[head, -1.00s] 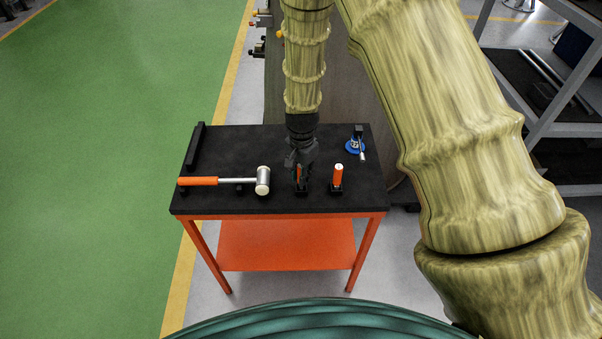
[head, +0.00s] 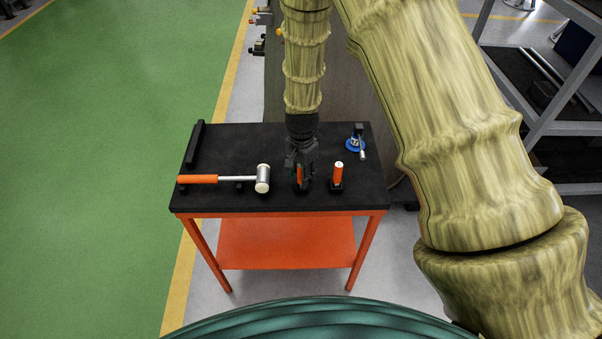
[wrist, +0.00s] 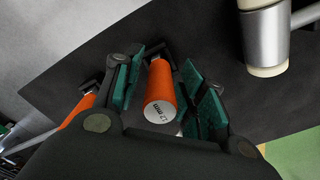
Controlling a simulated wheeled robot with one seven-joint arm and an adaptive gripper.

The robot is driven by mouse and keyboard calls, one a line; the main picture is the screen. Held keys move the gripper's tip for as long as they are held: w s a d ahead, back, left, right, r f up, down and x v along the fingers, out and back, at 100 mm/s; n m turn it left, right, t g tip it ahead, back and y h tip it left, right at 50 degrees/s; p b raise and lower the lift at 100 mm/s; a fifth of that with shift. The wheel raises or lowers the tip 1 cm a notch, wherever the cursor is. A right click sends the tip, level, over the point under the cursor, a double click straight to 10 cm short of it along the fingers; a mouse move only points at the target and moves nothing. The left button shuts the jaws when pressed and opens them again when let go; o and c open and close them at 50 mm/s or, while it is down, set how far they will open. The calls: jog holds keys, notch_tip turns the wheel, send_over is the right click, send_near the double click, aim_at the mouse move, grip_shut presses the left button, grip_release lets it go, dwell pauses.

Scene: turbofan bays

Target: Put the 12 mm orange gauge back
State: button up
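The orange gauge marked 12 mm (wrist: 161,93) shows in the wrist view between my fingers, its white labelled end facing the camera. In the head view this gauge (head: 299,174) is partly hidden by my gripper (head: 302,172) and is upright at a small black holder; whether it is fully seated is hidden. In the wrist view my gripper (wrist: 170,95) has its green pads on both sides of the gauge, with visible gaps, so it looks open around it. A second orange gauge (head: 338,173) stands upright in a black holder (head: 337,188) just to the right.
On the black tabletop (head: 240,145), a mallet (head: 262,179) with an orange handle lies close on the left. A blue-based device (head: 355,145) is at the back right, and a black bar (head: 195,145) at the left edge. The front strip is clear.

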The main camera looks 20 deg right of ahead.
dwell(0.3)
notch_tip(320, 180, up, 12)
dwell(0.7)
dwell(0.3)
